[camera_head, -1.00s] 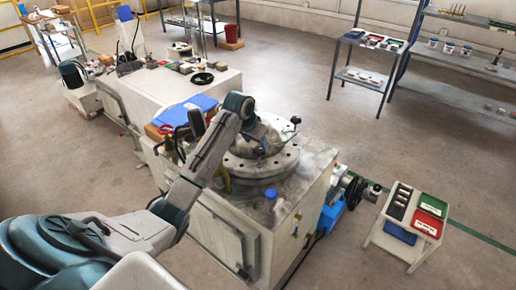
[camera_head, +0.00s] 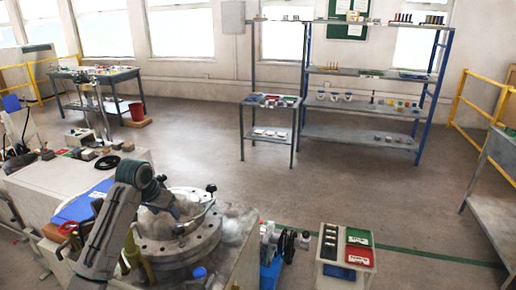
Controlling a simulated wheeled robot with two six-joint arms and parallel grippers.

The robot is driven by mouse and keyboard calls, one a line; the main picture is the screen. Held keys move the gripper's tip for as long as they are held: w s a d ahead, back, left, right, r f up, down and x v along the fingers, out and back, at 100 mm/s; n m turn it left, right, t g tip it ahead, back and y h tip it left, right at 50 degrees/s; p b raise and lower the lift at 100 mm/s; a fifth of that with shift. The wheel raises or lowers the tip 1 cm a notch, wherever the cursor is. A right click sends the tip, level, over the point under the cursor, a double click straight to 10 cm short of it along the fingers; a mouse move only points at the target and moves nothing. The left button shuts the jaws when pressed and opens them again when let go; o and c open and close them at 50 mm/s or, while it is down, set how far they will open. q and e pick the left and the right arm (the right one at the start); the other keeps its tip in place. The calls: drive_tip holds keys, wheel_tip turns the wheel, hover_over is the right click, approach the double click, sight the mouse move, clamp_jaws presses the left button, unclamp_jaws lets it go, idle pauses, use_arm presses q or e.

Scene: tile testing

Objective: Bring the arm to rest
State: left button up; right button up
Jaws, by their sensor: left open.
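My left arm comes in from the lower left, with its dark teal wrist raised over the tile testing machine. My left gripper (camera_head: 172,206) is small and pale in the view, above the round metal plate (camera_head: 207,240) of the machine. It is open, with nothing clearly visible between its fingers. The gap between the gripper and the plate is hard to judge. My right gripper is not in view.
A blue flat item (camera_head: 83,203) lies on the machine left of the arm, and a blue cap (camera_head: 199,272) in front of the plate. A small stand (camera_head: 335,280) with green and red trays is at right. Shelves (camera_head: 360,138) stand behind. The middle floor is clear.

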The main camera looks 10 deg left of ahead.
use_arm(q)
drive_tip(key=s+d+f, duration=0.5)
drive_tip(key=s+f, duration=0.3)
drive_tip(key=s, duration=0.1)
drive_tip(key=s+d+f, duration=0.6)
drive_tip(key=s+f, duration=0.2)
drive_tip(key=s+d+f+y, duration=0.1)
drive_tip(key=s+d, duration=0.1)
drive_tip(key=s, duration=0.9)
drive_tip(key=s+d, duration=0.3)
drive_tip(key=s, duration=0.7)
drive_tip(key=a+f+g, duration=0.2)
drive_tip(key=a+f, duration=0.1)
drive_tip(key=f, duration=2.8)
drive_tip(key=s+a+f+g, duration=0.1)
drive_tip(key=s+f, duration=1.7)
drive_tip(key=f, duration=0.1)
drive_tip(key=shift+s+a, duration=0.2)
drive_tip(key=shift+a, duration=0.05)
